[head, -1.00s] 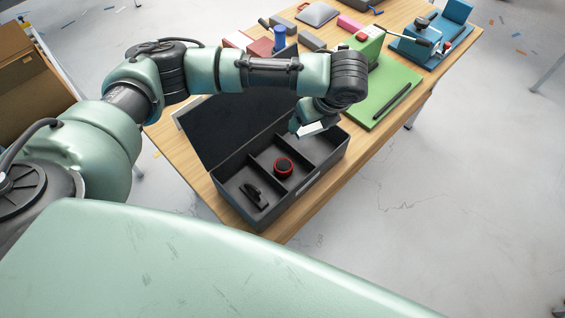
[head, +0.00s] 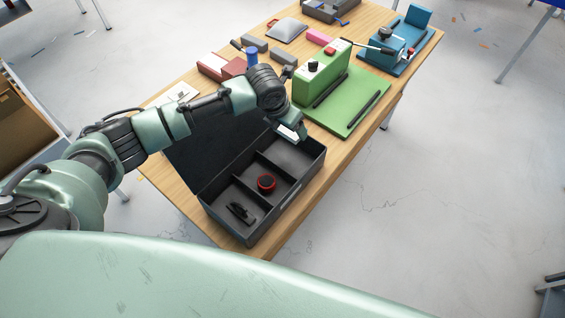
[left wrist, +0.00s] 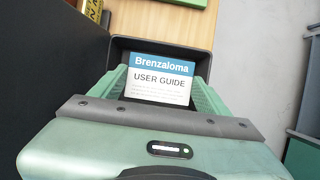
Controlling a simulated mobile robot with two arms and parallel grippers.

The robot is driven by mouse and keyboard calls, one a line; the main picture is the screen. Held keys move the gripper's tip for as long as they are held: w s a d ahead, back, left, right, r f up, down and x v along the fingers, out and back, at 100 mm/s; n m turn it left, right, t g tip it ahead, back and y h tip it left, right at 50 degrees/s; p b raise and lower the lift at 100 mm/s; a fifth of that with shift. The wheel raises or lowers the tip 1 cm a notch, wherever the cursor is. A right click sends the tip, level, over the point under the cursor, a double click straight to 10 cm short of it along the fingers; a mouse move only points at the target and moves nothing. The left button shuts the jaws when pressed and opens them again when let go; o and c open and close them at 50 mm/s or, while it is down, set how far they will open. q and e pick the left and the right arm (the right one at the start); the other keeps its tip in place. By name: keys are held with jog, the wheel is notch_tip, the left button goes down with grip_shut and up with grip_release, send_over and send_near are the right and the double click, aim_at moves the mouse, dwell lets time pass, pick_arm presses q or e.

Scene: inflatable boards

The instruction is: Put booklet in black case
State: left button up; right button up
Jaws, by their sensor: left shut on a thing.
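The black case (head: 262,222) lies open on the wooden table with its dark lid (head: 205,150) tilted back. It has three compartments. A round red-and-black piece (head: 266,182) is in the middle one and a small black part (head: 240,211) in the near one. My left gripper (head: 284,129) is shut on the white booklet (head: 289,132) at the case's far compartment; its exact height is unclear. In the left wrist view the booklet (left wrist: 160,80), with a blue band and "USER GUIDE", sits between the green fingers, with the case's rim (left wrist: 160,43) around it. My right gripper is not in view.
A green board (head: 355,112) with a green block device (head: 320,72) stands just beyond the case. A blue device (head: 395,47), red blocks (head: 222,68) and grey blocks (head: 283,57) are farther back. Clear floor lies right of the table.

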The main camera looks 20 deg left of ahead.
pick_arm(q)
jog(key=b, duration=1)
send_over(290, 160)
jog(key=s, duration=0.1)
notch_tip(290, 160, down, 12)
jog(key=shift+s+a+f, duration=0.1)
jog(key=shift+a+f, duration=0.05)
jog(key=shift+f, duration=0.05)
notch_tip(290, 160, down, 4)
jog(key=b, duration=0.3)
jog(key=shift+f+b, duration=0.1)
jog(key=shift+b, duration=0.25)
jog(key=shift+s, duration=0.1)
jog(key=o, duration=1.5)
